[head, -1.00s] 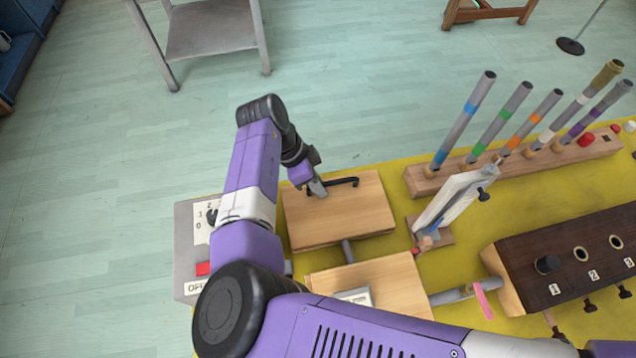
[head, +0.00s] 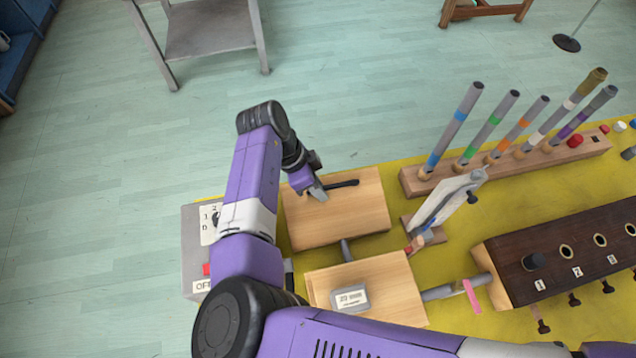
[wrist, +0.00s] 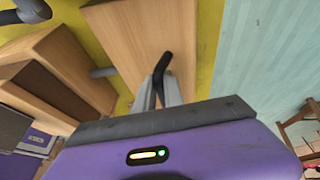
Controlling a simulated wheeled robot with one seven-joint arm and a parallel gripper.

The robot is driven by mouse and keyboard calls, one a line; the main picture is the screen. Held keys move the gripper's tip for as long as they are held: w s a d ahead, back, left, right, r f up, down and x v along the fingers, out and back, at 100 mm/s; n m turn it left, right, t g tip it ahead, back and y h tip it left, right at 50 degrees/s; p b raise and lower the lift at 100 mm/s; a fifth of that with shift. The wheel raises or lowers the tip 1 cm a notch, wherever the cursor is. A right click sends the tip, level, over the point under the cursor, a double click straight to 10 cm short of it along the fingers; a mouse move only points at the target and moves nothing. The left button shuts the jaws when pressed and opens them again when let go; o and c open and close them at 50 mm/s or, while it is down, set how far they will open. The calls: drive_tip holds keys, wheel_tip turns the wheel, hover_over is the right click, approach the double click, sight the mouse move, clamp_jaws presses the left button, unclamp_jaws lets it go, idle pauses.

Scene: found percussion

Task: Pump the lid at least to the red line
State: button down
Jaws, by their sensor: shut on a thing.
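The lid looks like the pale wooden board (head: 350,218) with a black bar handle (head: 343,183) near its far edge. My gripper (head: 319,193) is at the left part of this handle, its fingers closed on it. In the wrist view the two grey fingers (wrist: 161,92) meet on the black handle (wrist: 164,66), over the wooden board (wrist: 122,32). Part of the handle is hidden by the fingers. A pale upright piece (head: 445,200) stands on a small wooden base to the right. I cannot make out a red line.
A second wooden box (head: 395,285) with a "20 mm" label block (head: 350,298) sits nearer, joined by a grey pipe. A rack of coloured tubes (head: 510,165) and a dark holed block (head: 570,255) stand right. A grey switch box (head: 194,250) is left.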

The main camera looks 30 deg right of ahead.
drive_tip(key=shift+s+a+r, duration=0.15)
drive_tip(key=shift+s+r, duration=0.05)
drive_tip(key=shift+r, duration=0.1)
drive_tip(key=shift+w+f+b, duration=0.55)
drive_tip(key=shift+f+b, duration=0.05)
drive_tip(key=shift+b, duration=0.05)
drive_tip(key=shift+f, duration=0.1)
drive_tip(key=shift+w+d+f+b, duration=0.35)
drive_tip(key=shift+f+b, duration=0.25)
drive_tip(key=shift+b, duration=0.2)
